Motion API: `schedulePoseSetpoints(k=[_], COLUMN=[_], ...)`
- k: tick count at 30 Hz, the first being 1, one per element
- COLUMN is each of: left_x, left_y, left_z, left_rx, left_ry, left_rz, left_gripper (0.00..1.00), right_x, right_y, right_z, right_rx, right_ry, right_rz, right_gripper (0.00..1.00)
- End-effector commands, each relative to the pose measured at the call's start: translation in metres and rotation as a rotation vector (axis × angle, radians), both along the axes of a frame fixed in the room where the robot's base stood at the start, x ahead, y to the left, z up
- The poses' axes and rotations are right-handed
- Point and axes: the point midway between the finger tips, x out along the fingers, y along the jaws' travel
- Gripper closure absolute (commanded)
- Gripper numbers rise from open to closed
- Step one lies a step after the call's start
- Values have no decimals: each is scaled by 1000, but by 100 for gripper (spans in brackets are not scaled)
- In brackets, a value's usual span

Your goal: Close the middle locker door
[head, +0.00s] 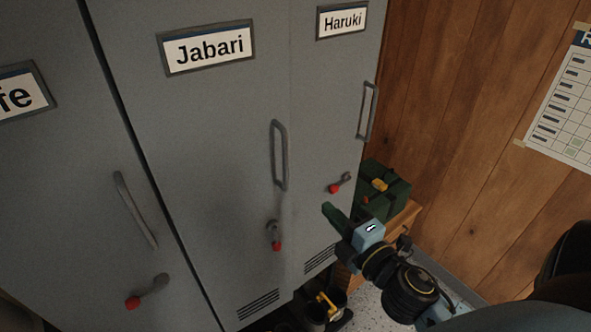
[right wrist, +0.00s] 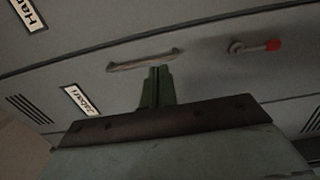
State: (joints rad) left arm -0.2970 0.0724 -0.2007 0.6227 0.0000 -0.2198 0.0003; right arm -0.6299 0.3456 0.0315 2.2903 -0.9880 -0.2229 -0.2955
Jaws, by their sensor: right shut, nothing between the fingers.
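The middle locker door (head: 215,130) is grey, carries the name Jabari and has a bar handle (head: 280,155) and a red-tipped latch (head: 275,237) near its right edge. It looks about flush with the right door, named Haruki (head: 340,75); I cannot tell if a small gap remains. A dark gap runs along its left side. My right gripper (head: 328,212) is shut and empty, right of and below the handle. In the right wrist view the gripper (right wrist: 158,72) points at the door, its tips overlapping the handle (right wrist: 143,60) in the picture; contact cannot be told. My left gripper is out of view.
A left locker door (head: 60,190) with its own handle stands beside the middle one. A green box (head: 385,190) sits on a wooden bench (head: 408,215) right of the lockers. Boots (head: 320,308) stand below. A wooden wall with a chart (head: 565,115) is at right.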

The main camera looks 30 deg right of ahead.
Motion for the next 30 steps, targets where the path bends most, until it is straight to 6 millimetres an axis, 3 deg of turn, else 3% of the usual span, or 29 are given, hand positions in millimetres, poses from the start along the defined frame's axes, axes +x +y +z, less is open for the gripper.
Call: schedulePoseSetpoints(k=[21,30], left_x=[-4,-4], left_y=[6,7], left_z=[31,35], left_rx=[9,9], left_ry=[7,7], left_rz=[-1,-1], left_gripper=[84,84], right_x=[112,136], right_y=[-2,-1], right_z=[2,0], right_rx=[2,2], right_ry=[-1,0], right_rz=[-1,0], right_gripper=[100,100])
